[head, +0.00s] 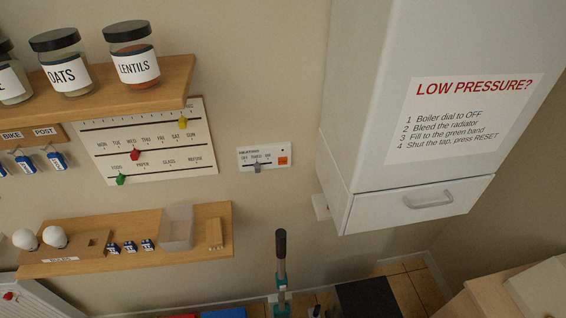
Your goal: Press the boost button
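A small white control panel (247,153) is on the wall near the middle of the head view. Its small print is hard to read. A grey slider (257,167) sits near its lower middle. An orange square button (283,160) is at its right end; the print on it is too small to read. I cannot tell whether the button is pressed. Neither of my grippers shows in this view.
A white wall cabinet (365,120) with a handled lower flap (415,205) juts out at right. A dark-handled upright tool (281,250) stands below. The wall around the panel is clear.

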